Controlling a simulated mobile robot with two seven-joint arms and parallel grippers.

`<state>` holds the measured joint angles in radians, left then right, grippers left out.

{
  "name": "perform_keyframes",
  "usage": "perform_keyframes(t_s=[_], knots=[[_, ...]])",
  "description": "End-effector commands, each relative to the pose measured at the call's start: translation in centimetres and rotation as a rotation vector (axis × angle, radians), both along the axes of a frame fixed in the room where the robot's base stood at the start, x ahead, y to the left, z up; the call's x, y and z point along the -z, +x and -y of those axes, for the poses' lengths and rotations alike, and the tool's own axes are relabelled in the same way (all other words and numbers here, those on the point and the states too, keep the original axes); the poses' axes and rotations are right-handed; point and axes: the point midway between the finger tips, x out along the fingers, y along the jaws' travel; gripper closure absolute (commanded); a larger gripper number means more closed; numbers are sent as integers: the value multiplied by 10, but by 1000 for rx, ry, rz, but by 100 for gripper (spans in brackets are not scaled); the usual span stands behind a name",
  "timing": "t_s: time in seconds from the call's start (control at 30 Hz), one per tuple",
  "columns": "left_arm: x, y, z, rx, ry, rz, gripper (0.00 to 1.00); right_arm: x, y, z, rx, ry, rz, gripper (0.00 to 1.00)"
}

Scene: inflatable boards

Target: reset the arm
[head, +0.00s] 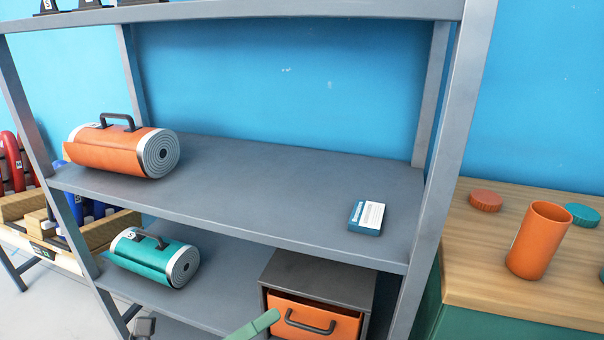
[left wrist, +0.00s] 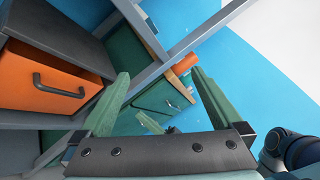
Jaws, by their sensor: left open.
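My left gripper (head: 262,322) shows at the bottom edge of the head view as a green finger, in front of the lower shelf and just left of the orange drawer. In the left wrist view its two green fingers (left wrist: 160,74) stand wide apart with nothing between them. The rest of my left arm is mostly out of the head view.
A grey shelf (head: 290,190) holds an orange roll (head: 110,155), a teal roll (head: 150,262) below, and a small box (head: 367,217). An orange drawer (head: 312,322) sits slightly out of its grey cabinet. An orange cup (head: 538,240) stands on a wooden counter (head: 480,260).

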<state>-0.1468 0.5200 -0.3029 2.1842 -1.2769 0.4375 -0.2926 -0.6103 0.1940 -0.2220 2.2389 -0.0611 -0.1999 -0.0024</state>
Motion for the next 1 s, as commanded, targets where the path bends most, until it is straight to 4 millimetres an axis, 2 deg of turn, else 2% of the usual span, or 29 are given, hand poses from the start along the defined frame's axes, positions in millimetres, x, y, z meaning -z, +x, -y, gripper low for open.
perform_keyframes(t_s=[0.03,0.13,0.27,0.43,0.6,0.63,0.67,1.0], knots=[[-3,0,-6,-32,-144,-109,0,0,0,0,0,-1,0,100],[-2,6,-23,-101,-429,-336,0,0,0,0,0,-1,-1,100],[21,11,-51,-201,-786,-646,0,0,0,0,0,-1,-1,100],[74,4,-76,-332,-1204,-1041,0,0,0,0,0,-1,-1,100],[135,-23,-82,-451,-1571,-1415,0,0,0,0,0,-1,-1,100],[120,-22,-83,-465,-1564,-1419,0,-11,-2,1,4,-2,-25,100],[115,-22,-84,-485,-1557,-1426,0,-15,-3,2,8,-2,-49,100],[109,-52,-94,-736,-1559,-1586,0,-20,-33,12,51,-4,-316,100]])
